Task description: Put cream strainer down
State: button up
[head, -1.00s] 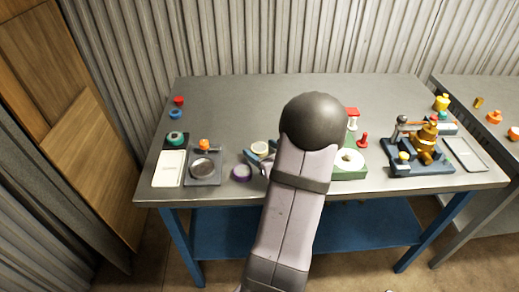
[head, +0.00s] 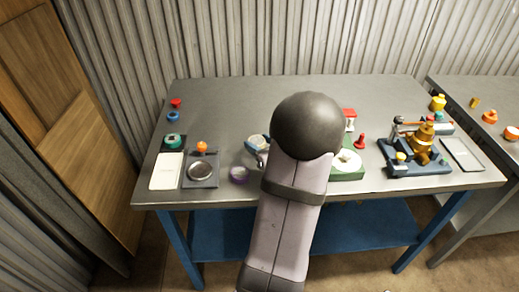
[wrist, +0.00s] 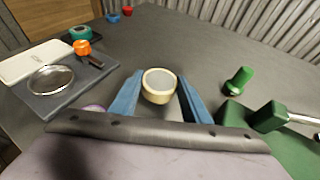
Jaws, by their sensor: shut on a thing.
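The cream strainer (wrist: 159,86) is a short round cup with a cream rim and a grey mesh face. It sits between the two blue fingers of my gripper (wrist: 157,98), which is shut on it. In the head view the strainer (head: 258,141) shows just left of my arm's dark joint, over the front middle of the bench, with the gripper (head: 257,153) partly hidden. I cannot tell whether its underside touches the bench top.
A purple ring (head: 239,174) stands close to the gripper's left. Further left are a grey tray (head: 212,181) with a round dish (head: 200,170) and a white plate (head: 166,171). A green block (head: 349,175) stands to the right. The bench (head: 225,110) behind is clear.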

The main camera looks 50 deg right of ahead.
aim_at(172, 172)
notch_tip(172, 172, up, 6)
jog(key=shift+r, duration=0.2)
jog(key=w+a+n+y, duration=0.1)
jog(key=w+a+y, duration=0.1)
jog(key=w+a, duration=0.2)
jog(key=w+a+f+n+y, duration=0.1)
jog(key=w+a+n, duration=0.1)
jog(key=w+a, duration=0.2)
jog(key=w+a+f+n+t+y, duration=0.1)
jog(key=w+a+y, duration=0.1)
jog(key=w+a, duration=0.2)
jog(key=shift+w+a+f+n+y, duration=0.1)
jog(key=shift+w+a+n+y, duration=0.1)
jog(key=shift+a, duration=0.45)
jog(key=shift+w+a+f+n+y, duration=0.1)
jog(key=shift+a+n, duration=0.1)
jog(key=shift+a, duration=0.45)
jog(key=shift+w+a+r+n+g+y, duration=0.4)
jog(key=shift+w+a+r+n+y, duration=0.6)
jog(key=shift+a, duration=1.15)
jog(key=shift+w+a+r+n+g+y, duration=0.4)
jog(key=shift+w+a+r+n+y, duration=0.25)
jog(key=shift+a+n+y, duration=1.05)
jog(key=shift+m, duration=0.5)
jog(key=shift+a+f, duration=0.2)
jog(key=shift+f, duration=2.35)
jog(key=shift+a+f, duration=0.15)
jog(key=shift+f, duration=2.4)
jog(key=shift+f, duration=0.15)
